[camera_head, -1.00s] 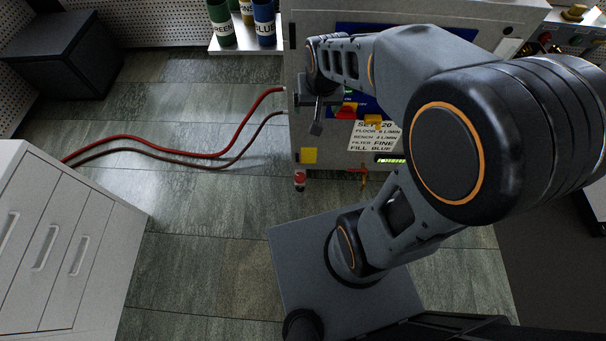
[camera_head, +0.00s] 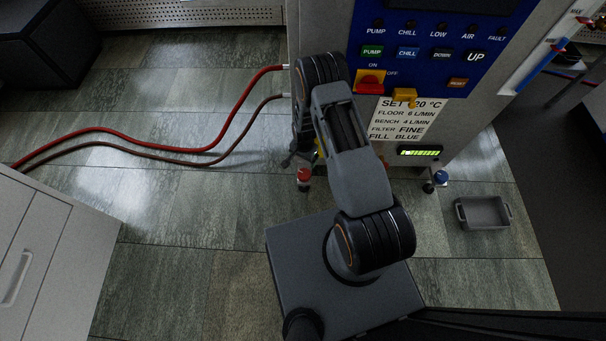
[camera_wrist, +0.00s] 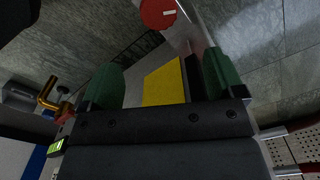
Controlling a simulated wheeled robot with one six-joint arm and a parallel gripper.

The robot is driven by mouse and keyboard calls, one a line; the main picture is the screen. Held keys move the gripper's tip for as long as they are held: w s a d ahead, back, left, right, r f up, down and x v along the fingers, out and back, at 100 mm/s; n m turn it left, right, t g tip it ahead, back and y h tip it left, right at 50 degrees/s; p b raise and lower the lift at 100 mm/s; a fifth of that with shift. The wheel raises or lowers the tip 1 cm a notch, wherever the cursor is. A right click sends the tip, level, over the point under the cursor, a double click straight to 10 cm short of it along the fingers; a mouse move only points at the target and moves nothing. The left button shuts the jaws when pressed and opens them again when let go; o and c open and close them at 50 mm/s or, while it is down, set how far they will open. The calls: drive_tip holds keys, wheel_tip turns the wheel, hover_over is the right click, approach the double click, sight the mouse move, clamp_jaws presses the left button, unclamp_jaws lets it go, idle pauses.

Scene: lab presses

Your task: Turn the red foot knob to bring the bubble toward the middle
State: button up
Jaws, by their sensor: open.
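The red foot knob (camera_head: 304,175) is low at the machine's front left corner. In the wrist view the red knob (camera_wrist: 158,13) shows its round face with a white mark, at the top edge. My gripper (camera_wrist: 165,75) is open and empty, its two green fingertips apart, with the knob beyond them and not between them. In the head view my gripper (camera_head: 295,158) is mostly hidden behind my arm, close to the knob; contact cannot be told. A lit yellow-green level vial (camera_head: 420,152) sits low on the machine; the bubble is too small to place.
A yellow patch (camera_wrist: 165,83) on the machine shows between my fingertips. A brass pipe (camera_wrist: 47,93) is at left. A blue foot knob (camera_head: 440,177) stands at the right corner, near a grey tray (camera_head: 484,212). Red hoses (camera_head: 200,150) run left across the floor.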

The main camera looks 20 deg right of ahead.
sight(304, 173)
wheel_tip(304, 173, down, 14)
drive_tip(key=b, duration=0.5)
drive_tip(key=shift+d, duration=0.1)
drive_tip(key=shift+c, duration=0.3)
drive_tip(key=c, duration=0.9)
drive_tip(key=shift+o, duration=0.2)
drive_tip(key=n+b, duration=0.1)
drive_tip(key=n, duration=0.2)
drive_tip(key=n+b, duration=0.1)
drive_tip(key=n, duration=0.2)
drive_tip(key=shift+n, duration=0.4)
drive_tip(key=n+b, duration=0.1)
drive_tip(key=n, duration=0.5)
drive_tip(key=shift+b, duration=0.4)
drive_tip(key=shift+n+b, duration=0.3)
drive_tip(key=shift+n, duration=2)
